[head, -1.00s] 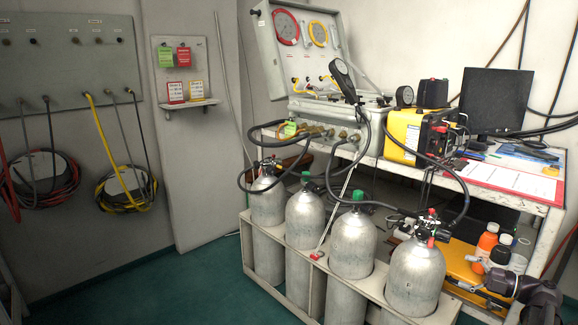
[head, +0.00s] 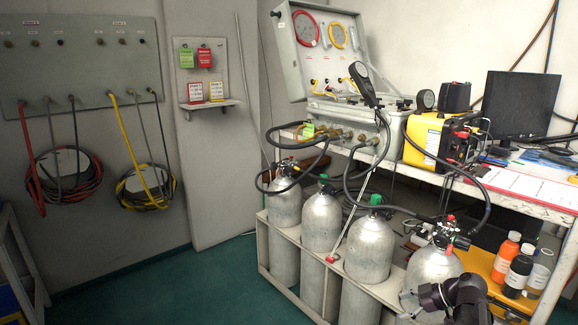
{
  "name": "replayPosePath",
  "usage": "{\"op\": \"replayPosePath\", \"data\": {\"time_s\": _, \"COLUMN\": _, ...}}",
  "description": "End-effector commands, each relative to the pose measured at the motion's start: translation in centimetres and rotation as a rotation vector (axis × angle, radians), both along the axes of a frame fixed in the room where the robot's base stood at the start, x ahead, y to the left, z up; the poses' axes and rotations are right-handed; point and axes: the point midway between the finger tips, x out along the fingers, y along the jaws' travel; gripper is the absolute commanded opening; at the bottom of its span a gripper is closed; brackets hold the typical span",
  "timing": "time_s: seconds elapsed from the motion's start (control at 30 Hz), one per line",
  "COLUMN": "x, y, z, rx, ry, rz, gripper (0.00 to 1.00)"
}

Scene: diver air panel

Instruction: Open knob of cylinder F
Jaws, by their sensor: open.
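Several grey gas cylinders stand upright in a pale rack, and I cannot read any letter on them. The leftmost cylinder (head: 284,205) and the rightmost cylinder (head: 432,268) have dark valves with hoses. The two middle cylinders, one left (head: 321,222) and one right (head: 369,250), have green-topped valves (head: 376,200). The rightmost valve (head: 446,230) has red parts. I cannot tell which knob belongs to cylinder F or how far it is turned. My gripper (head: 412,303) is open and appears in front of the rightmost cylinder's lower body, below its valve; its fingers are hard to make out.
A bench behind the cylinders holds a gauge panel case (head: 322,50), a yellow box (head: 428,138) and a monitor (head: 520,112). Black hoses loop above the cylinders. Bottles (head: 506,257) stand at the right. Green floor (head: 200,290) is clear at the left.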

Motion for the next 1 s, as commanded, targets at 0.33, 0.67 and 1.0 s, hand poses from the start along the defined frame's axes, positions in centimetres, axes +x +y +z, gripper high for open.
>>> {"op": "replayPosePath", "data": {"time_s": 0.33, "x": -2.0, "y": 6.5, "z": -3.1, "rx": -0.133, "ry": 0.419, "rz": -0.213, "gripper": 0.92}}
{"op": "replayPosePath", "data": {"time_s": 0.67, "x": -4.3, "y": 10.8, "z": -5.1, "rx": -0.303, "ry": 0.697, "rz": -0.512, "gripper": 0.92}}
{"op": "replayPosePath", "data": {"time_s": 1.0, "x": -6.6, "y": 13.7, "z": -6.0, "rx": -0.453, "ry": 0.826, "rz": -0.871, "gripper": 0.92}}
